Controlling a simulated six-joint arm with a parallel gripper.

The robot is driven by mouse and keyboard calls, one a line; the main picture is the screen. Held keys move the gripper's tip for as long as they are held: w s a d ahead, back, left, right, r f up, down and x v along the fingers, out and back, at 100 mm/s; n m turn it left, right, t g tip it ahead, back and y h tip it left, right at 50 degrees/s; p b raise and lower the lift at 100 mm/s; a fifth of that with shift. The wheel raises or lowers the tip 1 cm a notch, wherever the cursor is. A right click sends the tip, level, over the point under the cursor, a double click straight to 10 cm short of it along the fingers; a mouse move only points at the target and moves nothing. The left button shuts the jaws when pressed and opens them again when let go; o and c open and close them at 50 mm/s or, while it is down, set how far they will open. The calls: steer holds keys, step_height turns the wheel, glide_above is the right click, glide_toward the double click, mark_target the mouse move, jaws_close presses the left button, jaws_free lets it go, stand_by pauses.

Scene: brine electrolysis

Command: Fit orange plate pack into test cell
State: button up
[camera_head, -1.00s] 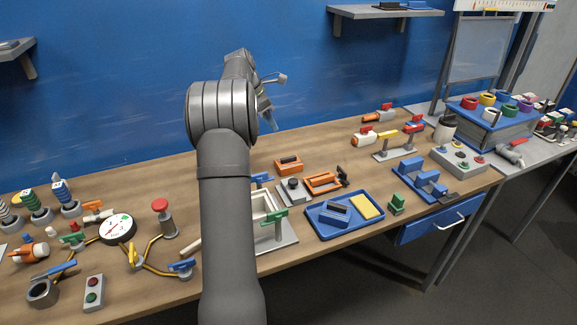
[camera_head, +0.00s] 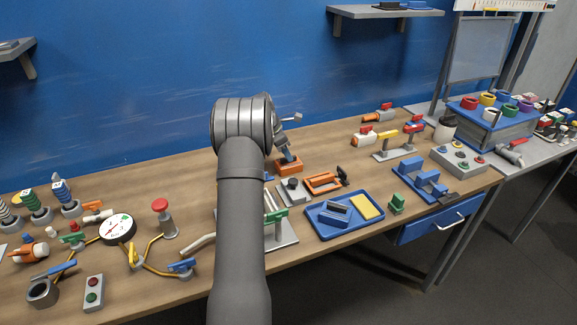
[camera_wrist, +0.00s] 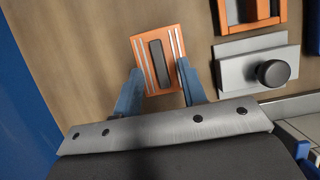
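The orange plate pack (camera_wrist: 142,48), a flat orange block with pale strips and a dark central grip, lies on the wooden bench. It also shows in the head view (camera_head: 289,168), just below my gripper (camera_head: 284,150). In the wrist view my gripper (camera_wrist: 161,75) is open, its two blue fingers on either side of the pack's near part. The height gap, and any contact, cannot be told. The pale box on a grey base plate (camera_head: 286,233), possibly the test cell, is mostly hidden behind my arm in the head view.
A grey block with a black knob (camera_wrist: 272,72) and an orange frame (camera_wrist: 222,14) lie right of the pack. A blue tray (camera_head: 320,226) stands further right. Gauge and valves (camera_head: 118,229) crowd the left. Bench left of the pack is clear.

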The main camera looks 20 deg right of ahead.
steer(key=shift+x, duration=0.95)
jaws_close()
steer(key=shift+r, duration=0.1)
steer(key=shift+r, duration=0.15)
